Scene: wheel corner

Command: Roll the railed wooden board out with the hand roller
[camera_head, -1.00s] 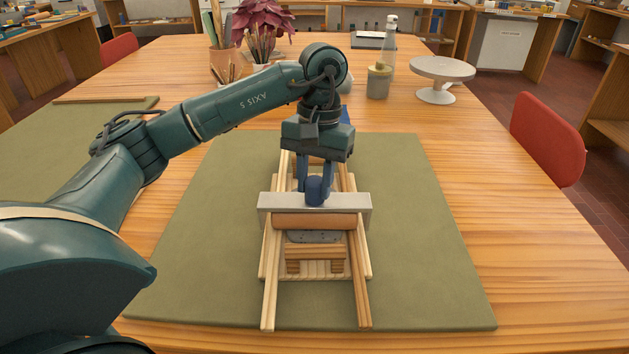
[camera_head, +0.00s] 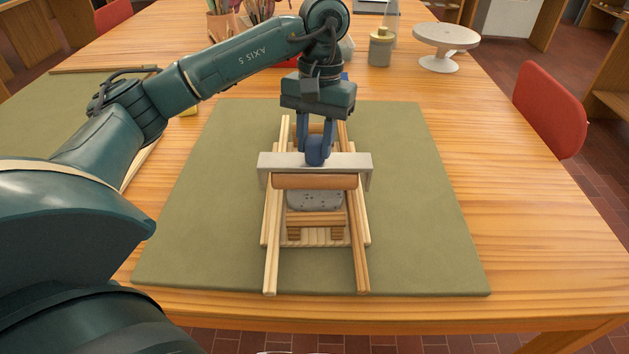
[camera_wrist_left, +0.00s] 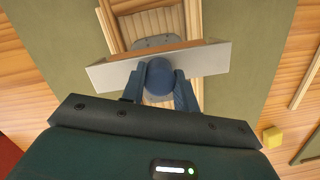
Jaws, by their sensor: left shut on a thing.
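The railed wooden board (camera_head: 320,237) lies on a green mat, with two long pale rails (camera_head: 272,255) running lengthwise along it. A grey speckled slab (camera_head: 315,199) lies between the rails, partly hidden under the roller; it also shows in the wrist view (camera_wrist_left: 155,42). The hand roller has a wooden cylinder (camera_head: 315,181) under a pale metal frame (camera_head: 343,160) and spans both rails. My left gripper (camera_head: 316,150) is shut on the roller's blue knob handle, which also shows in the wrist view (camera_wrist_left: 159,77). My right gripper is not in view.
The green mat (camera_head: 420,220) is bare on both sides of the board. A grey lidded jar (camera_head: 380,48) and a white turntable (camera_head: 445,38) stand at the back. A red chair (camera_head: 549,108) is at the right edge. A second mat (camera_head: 50,110) lies at left.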

